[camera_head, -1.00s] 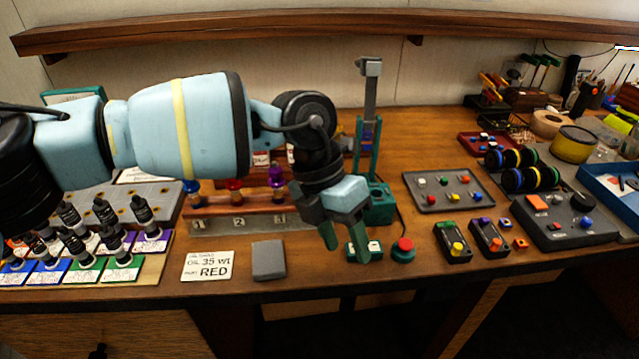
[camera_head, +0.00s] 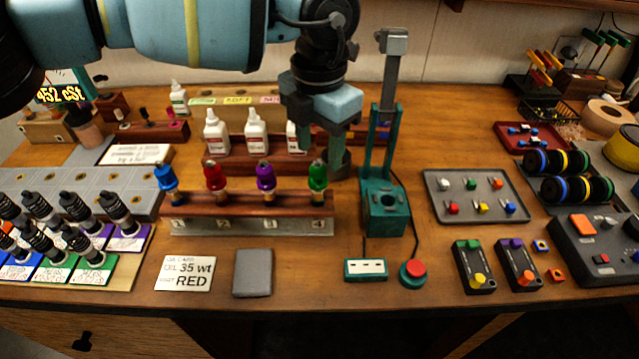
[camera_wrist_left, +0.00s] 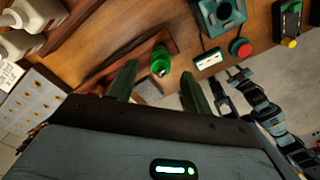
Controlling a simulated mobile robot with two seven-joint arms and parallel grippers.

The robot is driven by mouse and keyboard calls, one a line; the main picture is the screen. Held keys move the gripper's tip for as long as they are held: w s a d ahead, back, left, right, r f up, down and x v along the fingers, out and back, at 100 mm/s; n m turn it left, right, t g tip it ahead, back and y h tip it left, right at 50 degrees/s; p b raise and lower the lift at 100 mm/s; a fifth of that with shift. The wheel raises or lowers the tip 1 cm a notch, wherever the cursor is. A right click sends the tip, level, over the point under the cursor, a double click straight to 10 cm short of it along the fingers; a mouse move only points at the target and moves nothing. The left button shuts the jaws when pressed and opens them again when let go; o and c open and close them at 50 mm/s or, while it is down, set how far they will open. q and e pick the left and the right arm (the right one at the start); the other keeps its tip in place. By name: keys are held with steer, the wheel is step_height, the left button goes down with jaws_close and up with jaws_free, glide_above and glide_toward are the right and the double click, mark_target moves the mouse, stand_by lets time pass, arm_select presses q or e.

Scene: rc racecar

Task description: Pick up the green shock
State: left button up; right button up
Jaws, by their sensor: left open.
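The green shock (camera_head: 318,176) stands upright in the wooden rack (camera_head: 240,200), at the position marked 4, to the right of a purple, a red and a blue one. My left gripper (camera_head: 321,143) is open, fingers pointing down, above and slightly behind the green shock's top in the head view. In the left wrist view the green shock (camera_wrist_left: 160,62) shows between the two spread fingers, closer to the left one, and nothing is gripped. My right arm shows small at the right of the left wrist view; its gripper (camera_wrist_left: 238,76) is too small to judge.
A teal press stand (camera_head: 384,200) stands just right of the rack. White bottles (camera_head: 256,132) stand behind the rack. A grey pad (camera_head: 253,272) and a RED card (camera_head: 186,272) lie in front. Black shocks (camera_head: 80,210) stand at the left; a parts tray (camera_head: 475,195) lies right.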

mark_target(318, 169)
arm_select(q)
steer(key=shift+f, duration=1.4)
steer(key=f, duration=0.4)
steer(key=shift+s+f+p, duration=0.15)
steer(key=shift+s+p, duration=0.15)
steer(key=shift+p, duration=0.05)
steer(key=shift+a+f, duration=0.1)
steer(key=shift+f, duration=0.2)
arm_select(e)
steer(key=shift+w+r, duration=0.6)
steer(key=shift+w, duration=0.1)
arm_select(q)
steer(key=c, duration=1)
arm_select(e)
steer(key=shift+s+f, duration=0.1)
